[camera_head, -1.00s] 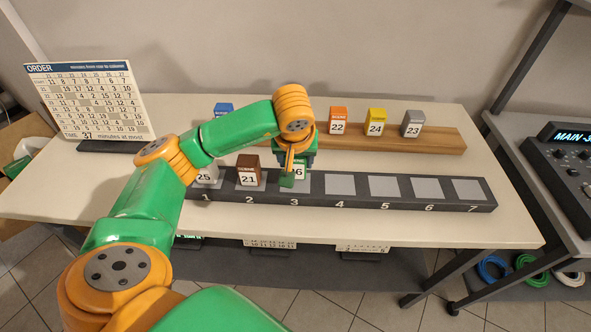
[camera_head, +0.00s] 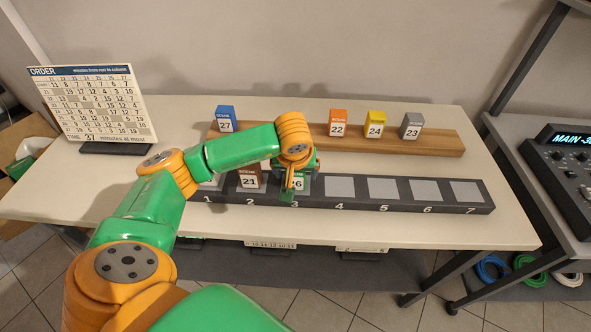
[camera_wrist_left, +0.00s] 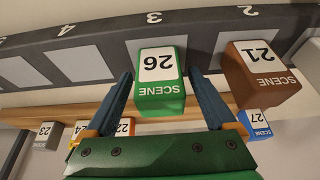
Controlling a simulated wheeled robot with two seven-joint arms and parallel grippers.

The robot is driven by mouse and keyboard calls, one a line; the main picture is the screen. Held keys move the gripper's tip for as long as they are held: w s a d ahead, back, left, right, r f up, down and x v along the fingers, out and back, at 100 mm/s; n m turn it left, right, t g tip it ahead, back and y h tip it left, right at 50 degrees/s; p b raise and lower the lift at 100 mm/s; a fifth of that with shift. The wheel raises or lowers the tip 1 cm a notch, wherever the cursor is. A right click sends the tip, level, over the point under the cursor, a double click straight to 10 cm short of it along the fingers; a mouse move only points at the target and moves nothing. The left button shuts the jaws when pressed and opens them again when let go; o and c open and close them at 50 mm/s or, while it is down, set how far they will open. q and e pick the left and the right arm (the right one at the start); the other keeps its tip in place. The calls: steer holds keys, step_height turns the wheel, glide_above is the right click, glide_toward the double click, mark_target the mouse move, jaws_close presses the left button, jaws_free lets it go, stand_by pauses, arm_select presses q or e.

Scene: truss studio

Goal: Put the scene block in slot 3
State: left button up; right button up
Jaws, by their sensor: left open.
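The green scene block 26 (camera_head: 299,185) stands in slot 3 of the dark numbered rack (camera_head: 320,204). It is partly hidden by my left gripper (camera_head: 291,193) in the head view. In the left wrist view, block 26 (camera_wrist_left: 161,80) shows whole, with one blue finger of the open left gripper (camera_wrist_left: 161,85) on each side. Gaps show between the fingers and the block. The brown scene block 21 (camera_head: 248,180) stands in slot 2, close beside one finger in the left wrist view (camera_wrist_left: 262,73). My right gripper is not in view.
Slots 4 to 7 are empty. Slot 1 is mostly behind my arm. A wooden shelf strip (camera_head: 440,143) behind the rack bears blue block 27 (camera_head: 226,121), orange 22 (camera_head: 338,124), yellow 24 (camera_head: 374,125) and grey 23 (camera_head: 411,127). An order board (camera_head: 95,105) stands at the left.

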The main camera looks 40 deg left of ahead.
arm_select(q)
steer(key=shift+d+r, duration=0.1)
steer(key=shift+r, duration=0.4)
steer(key=v, duration=1.1)
steer(key=shift+s, duration=0.15)
